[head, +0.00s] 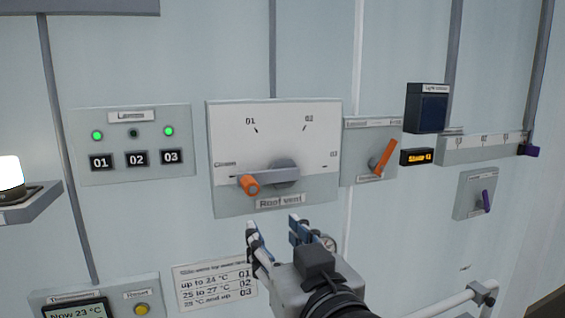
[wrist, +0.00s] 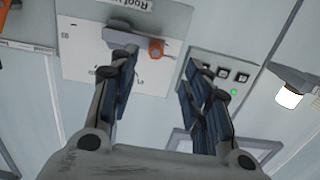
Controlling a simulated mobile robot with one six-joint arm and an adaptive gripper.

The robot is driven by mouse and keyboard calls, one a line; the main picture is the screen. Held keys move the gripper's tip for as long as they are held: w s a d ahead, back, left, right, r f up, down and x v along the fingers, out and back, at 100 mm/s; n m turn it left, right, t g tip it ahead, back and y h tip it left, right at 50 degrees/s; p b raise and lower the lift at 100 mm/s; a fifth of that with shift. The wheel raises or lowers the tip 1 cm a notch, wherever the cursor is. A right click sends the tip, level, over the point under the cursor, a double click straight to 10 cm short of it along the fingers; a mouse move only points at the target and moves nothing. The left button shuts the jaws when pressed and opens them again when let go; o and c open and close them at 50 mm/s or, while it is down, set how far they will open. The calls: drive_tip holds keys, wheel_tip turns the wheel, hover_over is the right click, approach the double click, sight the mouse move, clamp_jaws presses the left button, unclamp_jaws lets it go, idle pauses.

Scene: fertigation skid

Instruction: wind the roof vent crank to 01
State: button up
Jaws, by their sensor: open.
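The roof vent panel (head: 232,125) is a white dial plate with marks labelled 01, 02, 03 and a left one that seems to read Closed. Its crank is a grey arm (head: 270,176) on a round hub, with an orange knob (head: 249,186) at its left end, pointing left near that left mark. My gripper (head: 276,229) is open and empty, in front of the wall just below the panel and knob. In the wrist view, turned over, the orange knob (wrist: 155,49) appears beyond and between the open fingertips (wrist: 160,62), apart from them.
A lamp panel (head: 132,118) with buttons 01, 02, 03 is left of the dial. An orange lever (head: 384,156) is close on the right. A temperature chart (head: 215,287) hangs below. A lit lamp on a shelf (head: 40,206) juts out at far left; a pipe rail (head: 440,304) is low right.

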sight(253, 191)
drive_tip(key=shift+t, duration=0.3)
drive_tip(key=x, duration=0.5)
drive_tip(key=r+p+x, duration=0.1)
drive_tip(key=x, duration=0.5)
drive_tip(key=p+x, duration=0.1)
drive_tip(key=x, duration=0.5)
drive_tip(key=shift+w+r, duration=0.25)
drive_tip(key=shift+c, duration=0.6)
clamp_jaws()
